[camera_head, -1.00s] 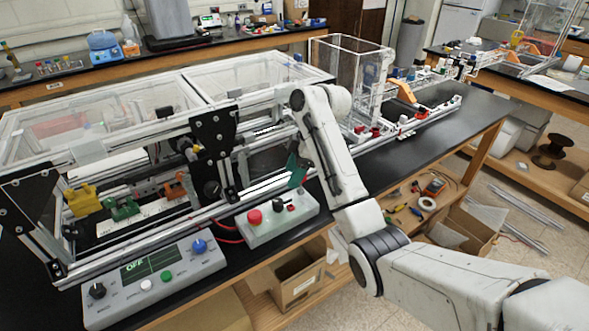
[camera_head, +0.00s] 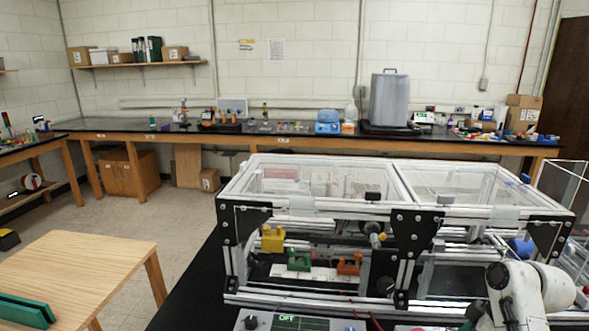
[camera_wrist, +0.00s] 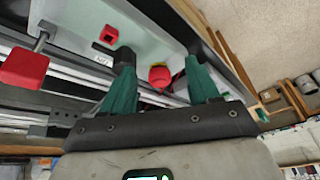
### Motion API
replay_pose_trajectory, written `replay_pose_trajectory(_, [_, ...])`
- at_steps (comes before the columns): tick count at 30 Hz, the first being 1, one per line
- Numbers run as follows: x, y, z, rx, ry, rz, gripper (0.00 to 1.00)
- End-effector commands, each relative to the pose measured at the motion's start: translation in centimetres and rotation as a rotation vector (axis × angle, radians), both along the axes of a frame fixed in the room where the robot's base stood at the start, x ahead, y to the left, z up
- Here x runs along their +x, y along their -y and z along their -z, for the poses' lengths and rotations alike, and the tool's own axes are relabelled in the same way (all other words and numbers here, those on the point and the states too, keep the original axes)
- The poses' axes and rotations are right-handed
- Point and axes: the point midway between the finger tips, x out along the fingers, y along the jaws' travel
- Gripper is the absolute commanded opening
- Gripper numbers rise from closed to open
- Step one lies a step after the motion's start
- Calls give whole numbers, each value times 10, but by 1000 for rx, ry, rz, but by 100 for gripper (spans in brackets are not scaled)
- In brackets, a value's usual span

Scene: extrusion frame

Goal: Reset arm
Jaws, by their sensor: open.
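My gripper (camera_wrist: 157,62) is open, with its two green fingers apart and nothing held between them in the wrist view. A red knob (camera_wrist: 159,77) on a pale control box (camera_wrist: 75,22) shows in the gap between the fingers; I cannot tell whether anything touches it. In the head view, my white arm is at the bottom right corner, and only a bit of green finger (camera_head: 475,312) shows beside it. The extrusion frame (camera_head: 262,296) with clear top panels stands left of my arm.
Yellow (camera_head: 272,238), green (camera_head: 299,261) and orange (camera_head: 349,264) clamps sit inside the frame. A display panel (camera_head: 297,323) is cut off at the bottom. A wooden table (camera_head: 85,262) stands at left, with open floor behind it. A long bench (camera_head: 290,139) lines the back wall.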

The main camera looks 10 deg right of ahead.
Motion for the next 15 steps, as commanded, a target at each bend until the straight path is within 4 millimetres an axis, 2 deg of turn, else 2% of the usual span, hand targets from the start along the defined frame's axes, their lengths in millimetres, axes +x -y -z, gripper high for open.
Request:
replay_pose_trajectory(1, [-11,-23,26,11,-23,28,60])
replay_pose_trajectory(6, [-56,-78,84,18,-95,172,60])
replay_pose_trajectory(11, [-113,-121,128,2,-162,316,60])
replay_pose_trajectory(15, [-171,-145,154,-31,-209,444,60])
